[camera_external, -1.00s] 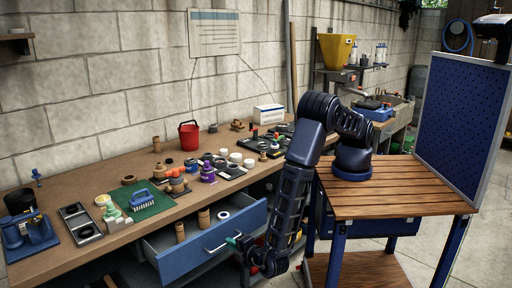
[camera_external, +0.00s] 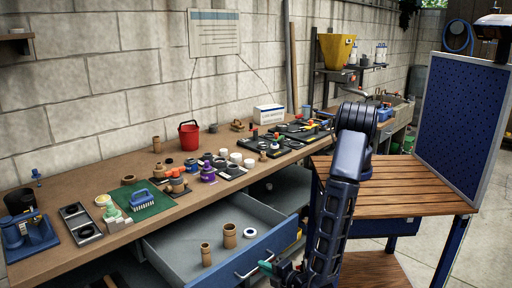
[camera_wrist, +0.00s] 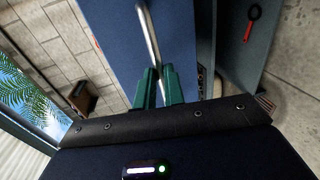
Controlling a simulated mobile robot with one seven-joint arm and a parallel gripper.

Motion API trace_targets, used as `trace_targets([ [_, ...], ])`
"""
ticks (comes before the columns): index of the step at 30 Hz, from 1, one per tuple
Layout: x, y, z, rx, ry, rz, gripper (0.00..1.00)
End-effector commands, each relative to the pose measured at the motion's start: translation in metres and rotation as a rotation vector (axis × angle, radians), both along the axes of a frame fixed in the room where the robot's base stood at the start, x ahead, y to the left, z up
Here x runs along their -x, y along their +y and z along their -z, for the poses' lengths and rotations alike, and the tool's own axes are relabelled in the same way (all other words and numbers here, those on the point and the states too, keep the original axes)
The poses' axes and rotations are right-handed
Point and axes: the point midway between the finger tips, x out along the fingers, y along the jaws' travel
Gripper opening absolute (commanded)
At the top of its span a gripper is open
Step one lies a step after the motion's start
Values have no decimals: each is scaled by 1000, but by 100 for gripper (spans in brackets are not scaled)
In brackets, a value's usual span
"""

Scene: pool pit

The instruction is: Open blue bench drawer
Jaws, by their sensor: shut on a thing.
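The blue bench drawer (camera_external: 262,254) is pulled out from under the long brown workbench (camera_external: 120,207). Its grey inside shows, with two tan cylinders (camera_external: 230,236) and a white ring (camera_external: 250,232) in it. The silver bar handle (camera_external: 254,266) runs along its blue front. My gripper (camera_external: 278,266) is at the handle's right end in the external view. In the wrist view the green fingers (camera_wrist: 158,84) are shut around the handle (camera_wrist: 149,35), with the blue drawer front (camera_wrist: 105,40) behind.
The benchtop holds a red bucket (camera_external: 189,136), a green mat with a blue brush (camera_external: 141,197), and many small parts. A wooden-topped cart (camera_external: 400,198) with a blue pegboard (camera_external: 465,120) stands at the right. Concrete floor (camera_external: 480,255) is clear at the far right.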

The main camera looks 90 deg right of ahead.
Motion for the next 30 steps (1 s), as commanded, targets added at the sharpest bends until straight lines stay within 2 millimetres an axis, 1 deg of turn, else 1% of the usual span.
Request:
trace_targets([
  [3,6,6,1,1,1,-1,0],
  [7,10,9,1,1,1,0,0],
  [20,11,11,1,1,1,0,0],
  [21,11,11,1,1,1,0,16],
  [23,11,11,1,1,1,0,28],
  [24,11,11,0,1,1,0,33],
  [30,11,11,0,0,0,0,33],
])
